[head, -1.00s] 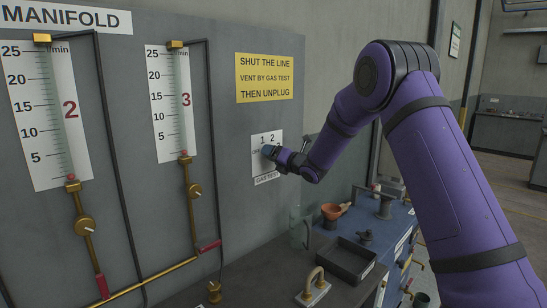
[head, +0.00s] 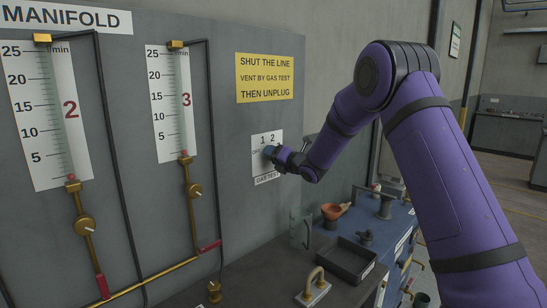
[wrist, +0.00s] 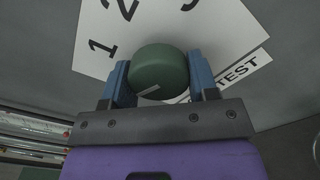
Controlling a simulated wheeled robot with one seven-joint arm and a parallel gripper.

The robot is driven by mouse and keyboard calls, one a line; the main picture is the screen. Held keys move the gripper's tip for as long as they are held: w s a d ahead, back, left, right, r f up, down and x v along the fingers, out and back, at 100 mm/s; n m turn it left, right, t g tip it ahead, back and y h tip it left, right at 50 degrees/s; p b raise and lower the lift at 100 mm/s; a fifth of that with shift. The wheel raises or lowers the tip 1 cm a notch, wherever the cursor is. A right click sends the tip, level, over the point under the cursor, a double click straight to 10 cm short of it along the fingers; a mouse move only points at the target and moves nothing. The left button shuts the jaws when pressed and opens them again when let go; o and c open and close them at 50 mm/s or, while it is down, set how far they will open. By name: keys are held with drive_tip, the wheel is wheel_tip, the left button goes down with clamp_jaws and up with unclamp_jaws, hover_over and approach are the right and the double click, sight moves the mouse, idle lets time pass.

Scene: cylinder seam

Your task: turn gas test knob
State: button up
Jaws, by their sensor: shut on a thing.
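The gas test knob (wrist: 158,72) is a round dark green knob with a pale pointer line, in the middle of the wrist view. It sits on a white plate (wrist: 225,38) marked 1, 2 and a partly cut-off figure, with a TEST label. My gripper (wrist: 160,80) has its two blue fingers on either side of the knob, shut on it. In the head view my gripper (head: 270,152) is at the plate (head: 262,138) on the grey panel and mostly hides the knob. The pale line lies toward the lower left of the knob in the wrist view.
A yellow sign (head: 264,78) is above the plate. Two flow tubes with brass valves (head: 194,190) and dark pipes stand to the left.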

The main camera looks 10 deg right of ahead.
drive_tip(key=m, duration=0.8)
drive_tip(key=shift+r, duration=0.1)
drive_tip(key=m, duration=0.4)
drive_tip(key=shift+r, duration=0.1)
drive_tip(key=m, duration=0.4)
drive_tip(key=shift+d, duration=0.1)
drive_tip(key=m, duration=0.6)
drive_tip(key=shift+r, duration=0.1)
drive_tip(key=m, duration=0.6)
drive_tip(key=shift+w+d+m, duration=0.1)
drive_tip(key=shift+d+m, duration=0.05)
drive_tip(key=shift+m, duration=0.25)
